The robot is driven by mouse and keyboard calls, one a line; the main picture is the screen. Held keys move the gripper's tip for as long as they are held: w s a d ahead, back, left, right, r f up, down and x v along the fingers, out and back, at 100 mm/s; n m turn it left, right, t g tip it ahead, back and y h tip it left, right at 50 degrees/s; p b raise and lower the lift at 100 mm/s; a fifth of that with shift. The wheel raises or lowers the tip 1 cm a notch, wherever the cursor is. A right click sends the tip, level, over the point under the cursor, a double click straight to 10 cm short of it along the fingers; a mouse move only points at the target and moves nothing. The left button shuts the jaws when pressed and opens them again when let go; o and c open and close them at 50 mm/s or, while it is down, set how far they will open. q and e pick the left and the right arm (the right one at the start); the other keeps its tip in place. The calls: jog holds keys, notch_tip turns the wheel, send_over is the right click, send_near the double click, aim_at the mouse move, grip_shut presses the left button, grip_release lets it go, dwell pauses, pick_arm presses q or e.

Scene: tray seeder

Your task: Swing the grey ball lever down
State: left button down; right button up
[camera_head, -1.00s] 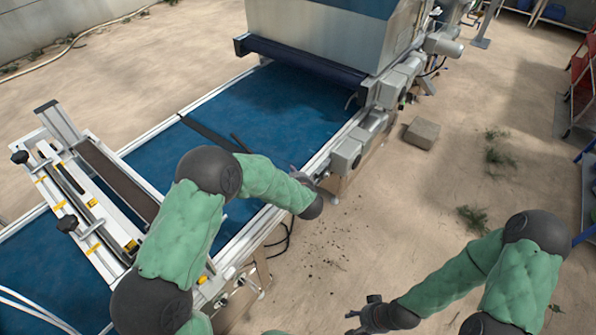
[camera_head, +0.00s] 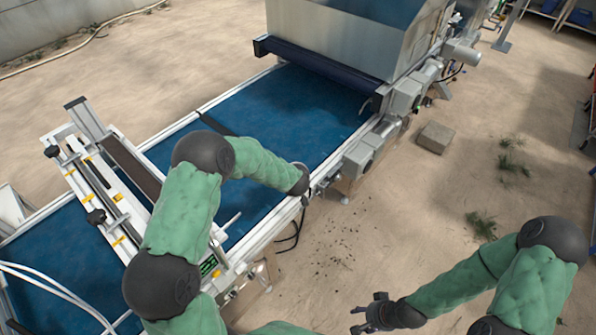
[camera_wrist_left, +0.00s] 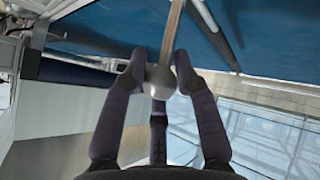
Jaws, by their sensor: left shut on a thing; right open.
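In the left wrist view, my left gripper (camera_wrist_left: 160,76) is shut on the grey ball (camera_wrist_left: 159,83) of the lever. Its fingers press on the ball from both sides. The lever's rod (camera_wrist_left: 173,32) runs from the ball toward the top of that view. In the head view, my left forearm reaches across the blue conveyor belt to its near side rail, and my wrist hides the ball and most of the gripper. My right gripper (camera_head: 370,314) is open and empty, low over the sandy ground, away from the machine.
The blue belt (camera_head: 290,105) runs under a big metal hopper housing (camera_head: 345,38). Grey motor boxes (camera_head: 357,160) line its near rail. A white frame with black knobs (camera_head: 97,216) spans the belt at left. A loose block (camera_head: 435,137) lies on open ground.

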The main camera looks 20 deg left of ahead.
pick_arm(q)
jog(key=shift+a, duration=0.15)
jog(key=c, duration=0.9)
grip_release()
jog(key=shift+c, duration=0.2)
jog(key=v, duration=1.2)
jog(key=shift+f, duration=0.1)
jog(key=s+d+f+m+g+h+b, duration=0.1)
jog(key=s+d+f+m+g+h, duration=0.15)
jog(key=s+f, duration=0.45)
jog(key=s+d+f+m+g+h+b, duration=0.1)
jog(key=s+d+f+m, duration=0.25)
jog(key=f, duration=0.85)
jog(key=s+d+f+m+g+h, duration=0.1)
jog(key=s+d+f, duration=0.1)
jog(key=s, duration=0.3)
jog(key=s+d+f+m+g+h+b, duration=0.1)
jog(key=s+d+f+m+g, duration=0.1)
jog(key=s+f, duration=0.2)
jog(key=s+d+f+m+g+h+b, duration=0.1)
jog(key=s+d+f+g, duration=0.1)
jog(key=s, duration=0.4)
jog(key=shift+s+d+f+m+h, duration=0.3)
jog(key=shift+s+d+f+h, duration=0.05)
jog(key=shift+f, duration=0.5)
